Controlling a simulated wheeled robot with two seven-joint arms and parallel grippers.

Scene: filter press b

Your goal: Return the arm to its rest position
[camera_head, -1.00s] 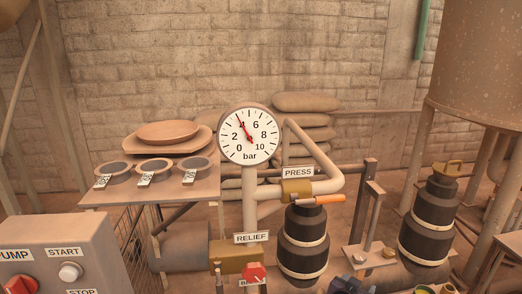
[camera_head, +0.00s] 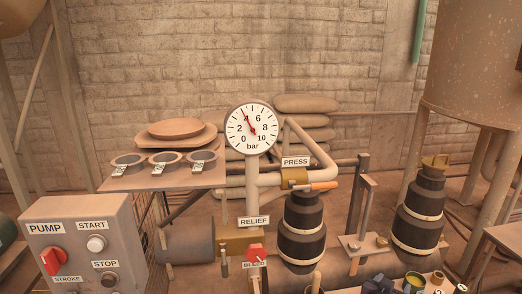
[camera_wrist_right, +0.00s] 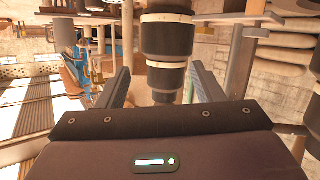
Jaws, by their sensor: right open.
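My right gripper (camera_wrist_right: 160,72) shows in the wrist view, its two dark fingers spread wide with nothing between them touching. A black stepped vessel with pale bands (camera_wrist_right: 166,50) stands beyond the fingers, seen through the gap, apart from them as far as I can tell. In the head view I cannot clearly make out either gripper. My left gripper is not in view.
The head view shows a control panel (camera_head: 118,222) at left, a bar gauge (camera_head: 252,128) with its needle near 4, an orange-handled press valve (camera_head: 312,186), a red bleed knob (camera_head: 256,252), two black banded vessels (camera_head: 302,230) (camera_head: 418,212) and a shelf with dishes (camera_head: 165,180).

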